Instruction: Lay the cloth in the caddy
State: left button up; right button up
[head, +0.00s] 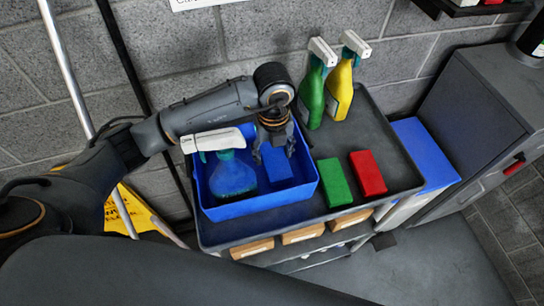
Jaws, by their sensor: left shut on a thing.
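The blue caddy (262,204) is an open box on the left part of the cart top. A spray bottle with blue contents (233,177) and a white head stands in its left side. My left gripper (273,155) reaches into the caddy from above, right of this bottle. It is shut on a flat blue piece, which looks like the cloth (277,172), inside the caddy walls. I cannot tell whether the cloth touches the caddy floor. Its edges blend with the blue caddy. My right gripper is not in view.
A green block (333,184) and a red block (368,174) lie right of the caddy on the grey cart (397,160). A green spray bottle (313,93) and a yellow one (341,90) stand behind. The cart's right side is clear.

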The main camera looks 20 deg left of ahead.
aim_at(273, 156)
pick_arm(q)
notch_tip(273, 156, down, 2)
jog(key=shift+f+p, duration=0.25)
jog(key=shift+p, duration=0.05)
jog(key=shift+f, duration=0.3)
jog(key=shift+f, duration=0.1)
jog(key=o, duration=0.7)
jog(key=shift+f, duration=0.1)
jog(key=o, duration=0.4)
